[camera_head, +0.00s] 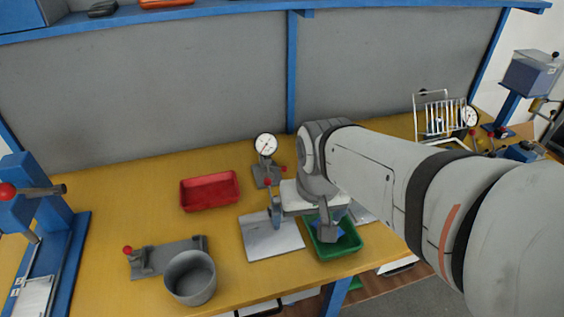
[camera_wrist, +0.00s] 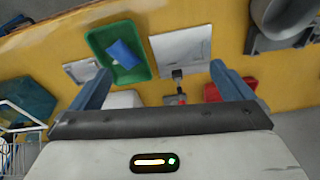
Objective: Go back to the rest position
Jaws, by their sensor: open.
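My gripper (camera_head: 302,222) hangs above the yellow bench, over the gap between a grey-white plate (camera_head: 270,238) and a green tray (camera_head: 347,244). In the wrist view the two blue-grey fingers of my gripper (camera_wrist: 160,83) stand wide apart with nothing between them. The green tray shows in the wrist view (camera_wrist: 143,72) with a blue piece (camera_wrist: 123,53) lying in it. My arm comes in from the right and hides part of the bench.
A red tray (camera_head: 210,191), a dial gauge (camera_head: 266,150), a grey cup (camera_head: 190,278) and a clamp fixture (camera_head: 165,257) stand on the bench. A blue press (camera_head: 50,235) is at left. A wire rack (camera_head: 440,117) is at back right. A blue shelf edge (camera_head: 220,10) runs above.

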